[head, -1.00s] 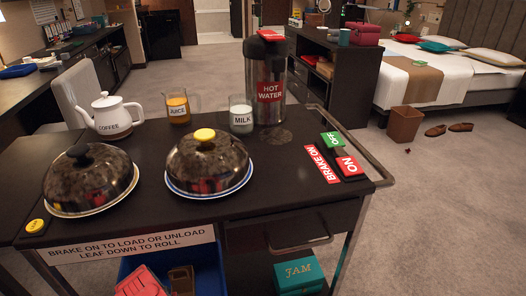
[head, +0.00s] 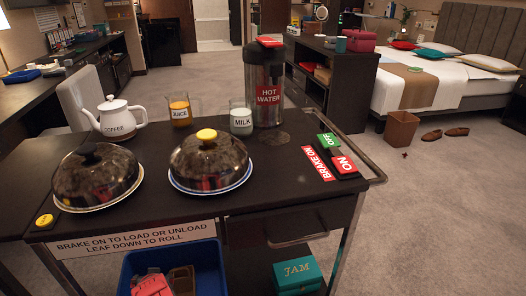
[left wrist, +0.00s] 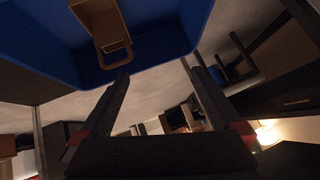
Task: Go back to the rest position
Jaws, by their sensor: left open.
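My left gripper (left wrist: 156,74) shows in the left wrist view, open, with nothing between its two dark fingers. Its fingertips point toward the blue bin (left wrist: 165,52), which fills the top of that view and holds a tan looped object (left wrist: 103,25). I cannot tell whether the fingers touch the bin. Neither gripper shows in the head view. There, the dark cart (head: 290,190) stands in front of me, with the same kind of blue bin (head: 214,262) on its lower level.
The cart top holds two domed plates (head: 97,178) (head: 210,162), a coffee pot (head: 118,118), juice (head: 180,110), milk (head: 241,118) and a hot water urn (head: 266,90). A teal jam box (head: 297,277) sits below.

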